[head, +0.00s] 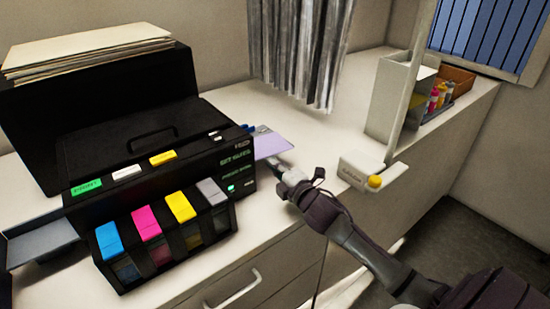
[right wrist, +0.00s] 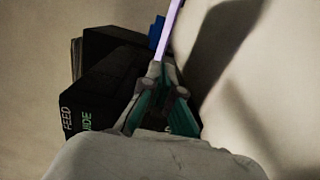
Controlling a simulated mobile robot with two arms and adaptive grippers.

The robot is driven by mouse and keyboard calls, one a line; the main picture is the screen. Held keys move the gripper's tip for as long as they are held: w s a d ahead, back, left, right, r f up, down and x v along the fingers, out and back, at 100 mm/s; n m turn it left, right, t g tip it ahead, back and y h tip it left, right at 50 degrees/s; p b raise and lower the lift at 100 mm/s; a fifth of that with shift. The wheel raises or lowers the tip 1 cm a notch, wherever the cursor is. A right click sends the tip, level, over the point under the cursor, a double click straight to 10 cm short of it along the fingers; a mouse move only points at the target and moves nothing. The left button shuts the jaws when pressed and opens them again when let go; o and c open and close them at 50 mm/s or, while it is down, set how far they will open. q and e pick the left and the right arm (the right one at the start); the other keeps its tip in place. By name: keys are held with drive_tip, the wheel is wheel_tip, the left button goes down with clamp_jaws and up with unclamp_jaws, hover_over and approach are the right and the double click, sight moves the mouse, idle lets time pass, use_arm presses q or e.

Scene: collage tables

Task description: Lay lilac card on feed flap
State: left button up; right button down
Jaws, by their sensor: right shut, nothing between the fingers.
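The lilac card (head: 271,147) lies roughly flat at the right side of the black printer (head: 150,140), at its feed side. In the right wrist view the card (right wrist: 171,30) shows almost edge-on as a thin lilac strip beyond the fingertips. My right gripper (head: 279,165) is shut and empty at the card's near edge; its fingers (right wrist: 158,75) point at the card. I cannot tell whether they touch it. A small blue part (head: 262,129) is beside the card, against the printer. The feed flap is not clearly seen under the card. My left gripper is out of view.
Ink tanks (head: 165,235) stand in front of the printer, and a grey tray (head: 42,243) sticks out at its left. A white post with a yellow knob (head: 375,181) stands right of my gripper. Bottles (head: 437,97) stand at the back right. Counter behind the card is clear.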

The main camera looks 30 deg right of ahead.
sight(263, 146)
drive_tip(key=shift+w+d, duration=0.35)
drive_tip(key=shift+d, duration=0.15)
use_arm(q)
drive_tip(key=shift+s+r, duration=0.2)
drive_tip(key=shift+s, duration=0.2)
use_arm(e)
drive_tip(key=shift+w+d, duration=0.5)
drive_tip(key=shift+w+d+f, duration=0.1)
drive_tip(key=shift+w+d, duration=0.05)
drive_tip(key=shift+w, duration=0.05)
